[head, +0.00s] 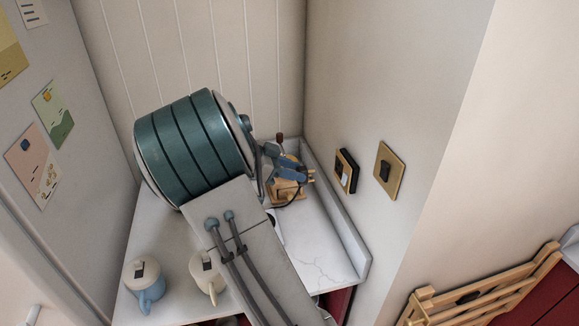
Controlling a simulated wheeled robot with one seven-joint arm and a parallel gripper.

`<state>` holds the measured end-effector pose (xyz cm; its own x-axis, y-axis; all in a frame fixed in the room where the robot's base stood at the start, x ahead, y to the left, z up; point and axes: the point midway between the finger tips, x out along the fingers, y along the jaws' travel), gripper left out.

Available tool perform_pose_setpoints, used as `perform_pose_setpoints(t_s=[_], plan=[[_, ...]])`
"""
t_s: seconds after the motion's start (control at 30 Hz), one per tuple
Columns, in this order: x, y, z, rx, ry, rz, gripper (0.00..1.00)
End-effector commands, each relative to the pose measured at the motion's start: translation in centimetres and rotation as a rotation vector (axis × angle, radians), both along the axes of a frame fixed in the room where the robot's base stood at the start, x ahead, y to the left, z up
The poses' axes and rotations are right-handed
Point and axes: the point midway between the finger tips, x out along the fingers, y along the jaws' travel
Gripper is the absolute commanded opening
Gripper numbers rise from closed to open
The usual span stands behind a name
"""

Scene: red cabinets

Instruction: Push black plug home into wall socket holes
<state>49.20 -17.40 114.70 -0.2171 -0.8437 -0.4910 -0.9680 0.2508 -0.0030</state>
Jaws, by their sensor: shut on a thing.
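The wall socket (346,170) is a dark plate with a brass-coloured edge and a pale lower part, on the right-hand wall above the counter. My gripper (304,176), with blue parts, is left of the socket, with a visible gap between them in the picture. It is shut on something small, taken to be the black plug. The plug itself is too small and covered to make out. A dark cord (293,197) hangs in a curve below the gripper. The socket holes cannot be made out at this size.
A wooden box-like object (284,193) with a brown knob stands behind the gripper on the marble counter (318,262). A brass plate with a black switch (389,171) is right of the socket. Two lidded jugs (146,285) (206,275) stand front left. The counter's right part is clear.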

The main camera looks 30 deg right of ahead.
Motion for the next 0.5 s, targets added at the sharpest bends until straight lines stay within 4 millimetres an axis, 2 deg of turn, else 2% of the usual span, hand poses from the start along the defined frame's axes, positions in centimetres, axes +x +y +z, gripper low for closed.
perform_pose_setpoints(t_s=[0.37, 0.5], plan=[[0.02, -0.01, 0.4, -0.018, 0.005, 0.002, 0.0], [-0.23, -0.93, 0.47, -0.02, 0.006, -0.001, 0.0]])
